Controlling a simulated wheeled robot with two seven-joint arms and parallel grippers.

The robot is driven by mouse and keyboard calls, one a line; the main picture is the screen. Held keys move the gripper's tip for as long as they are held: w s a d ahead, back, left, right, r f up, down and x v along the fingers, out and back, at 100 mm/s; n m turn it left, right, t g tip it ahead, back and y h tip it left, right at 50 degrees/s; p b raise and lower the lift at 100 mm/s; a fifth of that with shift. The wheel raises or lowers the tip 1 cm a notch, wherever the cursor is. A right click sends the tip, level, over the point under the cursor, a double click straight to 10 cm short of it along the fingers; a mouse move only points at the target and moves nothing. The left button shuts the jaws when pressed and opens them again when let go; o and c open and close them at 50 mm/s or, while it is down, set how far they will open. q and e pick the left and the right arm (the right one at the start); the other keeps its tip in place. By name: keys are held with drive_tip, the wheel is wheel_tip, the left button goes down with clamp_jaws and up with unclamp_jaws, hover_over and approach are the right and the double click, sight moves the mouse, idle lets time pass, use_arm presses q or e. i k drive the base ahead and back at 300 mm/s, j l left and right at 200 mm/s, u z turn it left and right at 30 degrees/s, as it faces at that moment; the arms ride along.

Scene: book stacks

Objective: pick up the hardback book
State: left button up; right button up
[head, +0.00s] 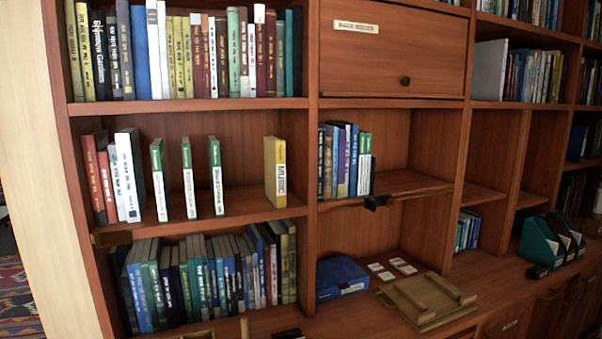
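Many books stand upright on the wooden shelves, and I cannot tell which one is the hardback book of the task. On the middle left shelf, a yellow book (275,172) with "MUSIC" on its spine stands apart at the right. Three thin green-and-white volumes (188,178) stand spaced out to its left. A thick blue item (340,279) with a pale label lies flat on the lower counter; I cannot tell whether it is a book or a box. I make out neither of my grippers in the head view.
Several small white cards (392,266) and a wooden tray-like piece (427,298) lie on the counter. A small dark block (377,201) sits at a shelf edge. Teal and dark file holders (540,243) stand at right. The shelf right of the central book row is empty.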

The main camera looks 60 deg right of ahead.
sight(275, 159)
drive_tip(key=z, duration=1.85)
